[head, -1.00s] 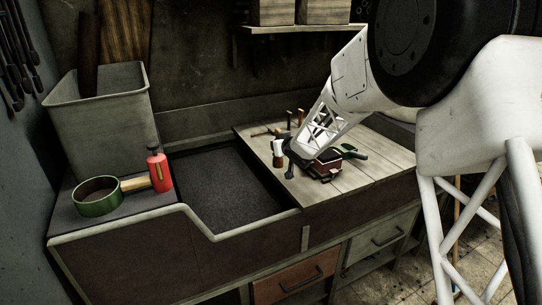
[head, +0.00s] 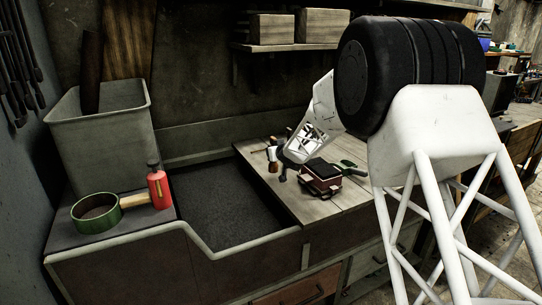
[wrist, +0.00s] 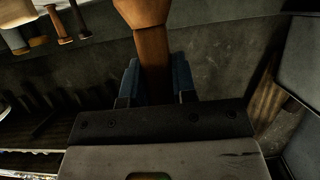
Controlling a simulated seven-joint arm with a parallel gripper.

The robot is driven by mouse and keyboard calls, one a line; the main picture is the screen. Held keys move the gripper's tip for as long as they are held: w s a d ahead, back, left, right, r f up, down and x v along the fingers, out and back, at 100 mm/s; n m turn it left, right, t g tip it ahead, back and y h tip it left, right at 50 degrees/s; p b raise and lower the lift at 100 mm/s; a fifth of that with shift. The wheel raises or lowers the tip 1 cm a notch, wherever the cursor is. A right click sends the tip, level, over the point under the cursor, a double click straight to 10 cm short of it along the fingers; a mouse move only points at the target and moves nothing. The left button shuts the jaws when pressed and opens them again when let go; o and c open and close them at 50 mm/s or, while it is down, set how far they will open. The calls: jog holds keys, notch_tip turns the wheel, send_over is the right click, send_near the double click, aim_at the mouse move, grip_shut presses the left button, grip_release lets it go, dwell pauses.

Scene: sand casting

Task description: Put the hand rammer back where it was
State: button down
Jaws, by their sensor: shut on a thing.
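The hand rammer (wrist: 152,50) shows in the wrist view as a brown wooden shaft with a wider, lighter wooden part at the top edge. My gripper (wrist: 158,80), with blue fingers, is shut on the shaft, one finger on each side. The rammer's far end is out of that view. In the head view my gripper (head: 284,168) is small and dark over the left part of the plank worktop (head: 342,207), left of the red flask. A small pale-and-brown piece (head: 272,160) shows beside it; I cannot tell whether it touches the planks.
A red flask (head: 321,188) with a dark top and a green tool (head: 352,168) lie on the planks. Several wooden-handled tools (wrist: 60,25) show in the wrist view. A sunken sand bed (head: 225,205), green sieve (head: 96,221), red bottle (head: 159,190) and grey bin (head: 105,140) are left.

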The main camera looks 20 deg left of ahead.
jog(key=shift+w+a+f, duration=0.1)
jog(key=shift+w+a, duration=0.35)
jog(key=shift+w, duration=0.4)
jog(key=shift+w+a+f, duration=0.1)
jog(key=shift+w+a, duration=0.35)
jog(key=shift+w, duration=0.35)
jog(key=shift+w+a, duration=0.45)
jog(key=shift+w, duration=0.4)
jog(key=shift+f, duration=1.8)
jog(key=shift+f, duration=0.15)
jog(key=c, duration=0.9)
grip_release()
jog(key=shift+r, duration=0.2)
jog(key=shift+s+d, duration=0.15)
jog(key=shift+d, duration=0.05)
jog(key=shift+v, duration=5.75)
